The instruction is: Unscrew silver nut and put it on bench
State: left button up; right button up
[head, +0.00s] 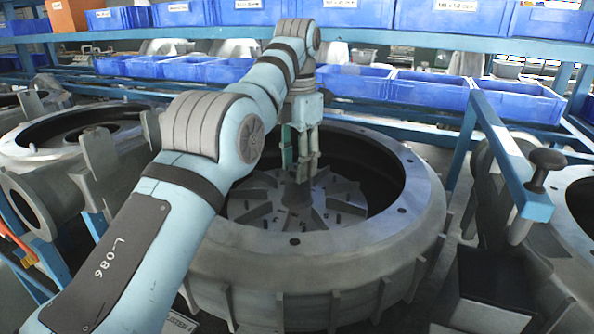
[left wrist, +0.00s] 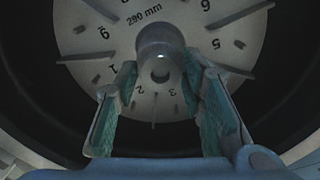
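The blower casing (head: 330,255) is a big grey round housing with an open top. Its finned wheel (head: 255,205) lies inside; in the left wrist view the wheel (left wrist: 85,35) carries printed numbers and "290 mm". A silver round piece (left wrist: 160,50), which looks like the nut on the hub, stands at the wheel's centre; thread and facets cannot be made out. My left gripper (head: 303,170) points down into the casing over the hub. In the left wrist view its teal-padded fingers (left wrist: 160,82) are apart, one on each side of the silver piece, with no clear contact. My right gripper is out of view.
Blue bins (head: 430,90) line the shelves behind. A blue frame (head: 500,150) with a dark knob (head: 545,165) stands right of the casing. Another grey casing (head: 60,140) stands at left. The casing's raised rim surrounds my gripper.

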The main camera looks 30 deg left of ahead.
pick_arm(q)
jog(key=m, duration=1.3)
jog(key=shift+r, duration=0.1)
jog(key=m, duration=0.6)
jog(key=shift+m, duration=0.4)
jog(key=m, duration=0.5)
jog(key=shift+w+d, duration=0.1)
grip_shut()
jog(key=n, duration=1.2)
jog(key=shift+n, duration=0.4)
jog(key=n, duration=0.6)
jog(key=shift+n, duration=0.4)
jog(key=n, duration=0.5)
grip_release()
